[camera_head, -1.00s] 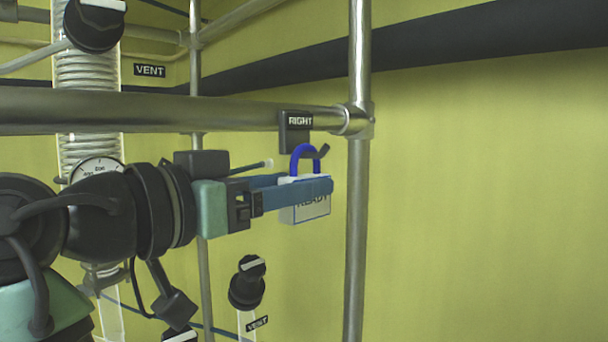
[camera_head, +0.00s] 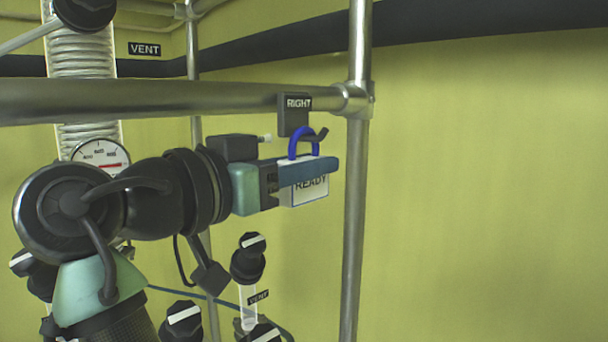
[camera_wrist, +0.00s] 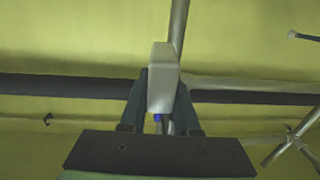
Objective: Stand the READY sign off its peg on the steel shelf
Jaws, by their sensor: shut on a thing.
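The READY sign (camera_head: 310,191) is a white block with a blue border and a blue loop (camera_head: 292,144) on top. It hangs upright below the dark peg (camera_head: 292,119) labelled RIGHT, whose upturned hook tip shows just right of the loop. The loop appears to be around the hook, but I cannot tell for sure. My gripper (camera_head: 318,170) comes from the left and is shut on the sign, with a blue finger across its upper face. In the wrist view the sign (camera_wrist: 163,78) shows as a pale block between both fingers. I see no steel shelf.
A horizontal steel rail (camera_head: 200,101) carries the peg and meets an upright steel post (camera_head: 355,220) close right of the sign. Black valve knobs (camera_head: 247,260) and a gauge (camera_head: 101,157) stand around my arm. The space right of the post is clear.

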